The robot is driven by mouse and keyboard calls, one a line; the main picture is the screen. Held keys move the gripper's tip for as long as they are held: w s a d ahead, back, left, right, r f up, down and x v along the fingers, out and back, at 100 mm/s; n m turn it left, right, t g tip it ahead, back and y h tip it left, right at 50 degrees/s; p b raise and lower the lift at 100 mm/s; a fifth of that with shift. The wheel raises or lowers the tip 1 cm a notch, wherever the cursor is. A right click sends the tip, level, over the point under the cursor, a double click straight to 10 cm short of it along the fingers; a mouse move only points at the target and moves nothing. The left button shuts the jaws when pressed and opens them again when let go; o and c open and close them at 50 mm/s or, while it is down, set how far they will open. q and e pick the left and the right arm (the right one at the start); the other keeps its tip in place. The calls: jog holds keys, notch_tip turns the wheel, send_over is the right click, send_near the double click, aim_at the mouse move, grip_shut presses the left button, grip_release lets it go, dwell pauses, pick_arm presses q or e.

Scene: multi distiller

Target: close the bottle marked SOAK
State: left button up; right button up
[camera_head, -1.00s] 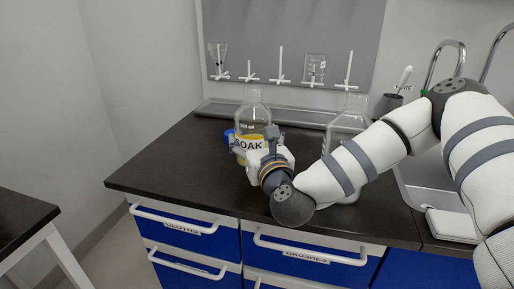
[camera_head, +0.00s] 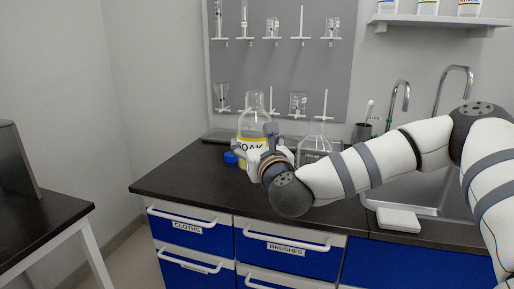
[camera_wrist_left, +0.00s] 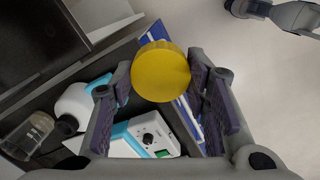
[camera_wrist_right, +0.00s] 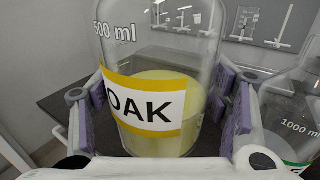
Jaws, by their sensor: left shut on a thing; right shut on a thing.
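The SOAK bottle (camera_head: 252,130) is clear glass with pale yellow liquid and a yellow-edged label. It stands upright on the dark bench, and no cap shows on its neck. My right gripper (camera_head: 262,154) is shut around its lower body; in the right wrist view the fingers (camera_wrist_right: 165,105) sit on both sides of the bottle (camera_wrist_right: 155,100). My left gripper (camera_wrist_left: 165,85) is shut on a yellow cap (camera_wrist_left: 160,71), seen only in the left wrist view. It is away from the bottle and outside the head view.
A blue cap (camera_head: 231,157) lies left of the bottle. A clear flask (camera_head: 318,147) stands to its right, partly behind my arm. A sink (camera_head: 400,185) is further right. Below my left gripper, the left wrist view shows a device (camera_wrist_left: 152,135) and a white round-bodied vessel (camera_wrist_left: 75,103).

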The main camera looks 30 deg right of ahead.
pick_arm(q)
jog(key=shift+w, duration=0.15)
pick_arm(e)
jog(key=shift+w+r, duration=0.1)
jog(key=shift+w, duration=0.05)
